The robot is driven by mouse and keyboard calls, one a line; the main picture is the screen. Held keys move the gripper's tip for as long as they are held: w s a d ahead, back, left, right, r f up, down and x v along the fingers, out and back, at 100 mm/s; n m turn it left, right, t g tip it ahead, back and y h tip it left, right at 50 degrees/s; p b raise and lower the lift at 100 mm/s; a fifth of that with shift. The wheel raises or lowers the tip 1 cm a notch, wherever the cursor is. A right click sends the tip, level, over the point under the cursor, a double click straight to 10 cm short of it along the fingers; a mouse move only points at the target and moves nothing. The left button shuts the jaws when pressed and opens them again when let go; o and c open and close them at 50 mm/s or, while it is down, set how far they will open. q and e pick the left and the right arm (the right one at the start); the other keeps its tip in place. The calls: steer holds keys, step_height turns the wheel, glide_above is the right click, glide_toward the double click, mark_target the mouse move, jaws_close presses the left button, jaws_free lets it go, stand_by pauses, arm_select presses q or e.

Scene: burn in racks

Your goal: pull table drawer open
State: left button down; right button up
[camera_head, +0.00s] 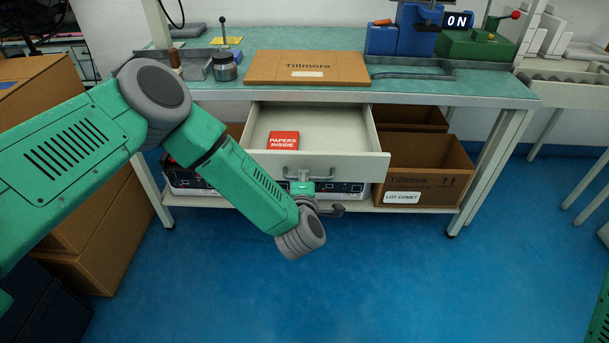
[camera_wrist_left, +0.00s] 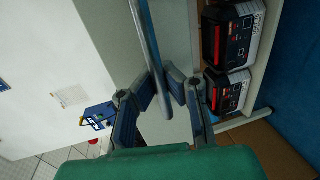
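The table drawer (camera_head: 345,165) is pulled well out from under the teal-topped table, and its inside shows. A red item (camera_head: 284,141) marked "PAPERS INSIDE" lies in it towards the left. The grey bar handle (camera_head: 290,177) is on the drawer's front, and it also shows as a long bar in the left wrist view (camera_wrist_left: 148,45). My left gripper (camera_head: 303,178) is at the handle. In the left wrist view its two fingers (camera_wrist_left: 162,88) close in on the bar from both sides and appear shut on it. My right gripper is out of view.
A cardboard box (camera_head: 308,68) lies on the tabletop above the drawer. An open carton (camera_head: 425,170) and devices (camera_head: 340,188) sit on the lower shelf. Cartons (camera_head: 100,230) stand at left. The blue floor (camera_head: 380,280) in front is clear.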

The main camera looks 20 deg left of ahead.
arm_select(q)
steer(key=shift+d+f, duration=0.1)
steer(key=shift+f, duration=0.1)
steer(key=c, duration=1.6)
jaws_free()
steer(key=shift+c, duration=0.2)
steer(key=shift+o, duration=0.2)
steer(key=shift+r, duration=0.1)
steer(key=v, duration=1.2)
